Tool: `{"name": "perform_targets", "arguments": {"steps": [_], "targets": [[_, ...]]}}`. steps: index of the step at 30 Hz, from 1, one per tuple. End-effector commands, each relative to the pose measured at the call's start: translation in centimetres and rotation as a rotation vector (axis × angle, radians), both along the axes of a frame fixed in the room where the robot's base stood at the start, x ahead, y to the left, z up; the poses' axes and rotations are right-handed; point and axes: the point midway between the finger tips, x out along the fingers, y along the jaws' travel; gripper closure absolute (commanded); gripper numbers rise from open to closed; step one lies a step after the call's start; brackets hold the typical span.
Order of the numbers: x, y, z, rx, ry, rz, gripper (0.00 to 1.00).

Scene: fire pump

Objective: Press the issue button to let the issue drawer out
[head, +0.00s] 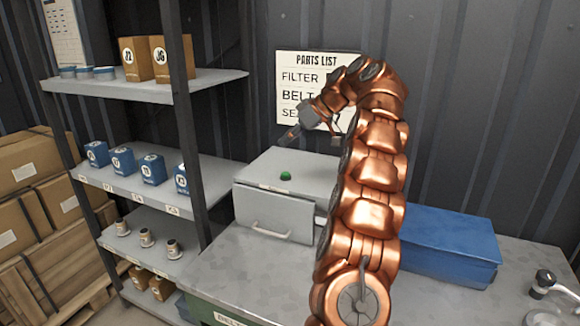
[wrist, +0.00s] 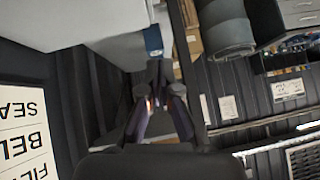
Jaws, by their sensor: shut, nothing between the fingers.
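The green issue button (head: 285,176) sits on top of a grey metal box (head: 309,175) on the bench. The drawer (head: 274,218), with a bar handle on its front, is flush with the box front. My gripper (head: 289,137) is shut and empty, above the back of the box and higher than the button, apart from it. In the wrist view my gripper's fingers (wrist: 158,72) are together, and the button does not show there. My arm hides the right part of the box.
A shelf rack (head: 180,95) with blue boxes and small cups stands left of the box. A parts list sign (head: 296,92) hangs on the wall behind. A blue case (head: 445,245) lies right of my arm. Bare bench top (head: 250,275) lies before the drawer.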

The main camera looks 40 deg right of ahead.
Motion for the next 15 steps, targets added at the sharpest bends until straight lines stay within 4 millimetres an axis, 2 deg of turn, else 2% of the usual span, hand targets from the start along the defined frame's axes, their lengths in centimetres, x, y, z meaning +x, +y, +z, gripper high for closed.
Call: {"name": "perform_targets", "arguments": {"steps": [1,6,10,15], "targets": [[-0.1,-1.8,-0.3,-0.02,-0.017,-0.005,1.0],[-0.6,-5.9,-0.5,-0.087,-0.077,0.001,1.0],[-1.0,-7.6,-0.8,-0.119,-0.097,0.007,1.0],[-1.2,-8.3,-0.9,-0.135,-0.106,0.01,1.0]]}}
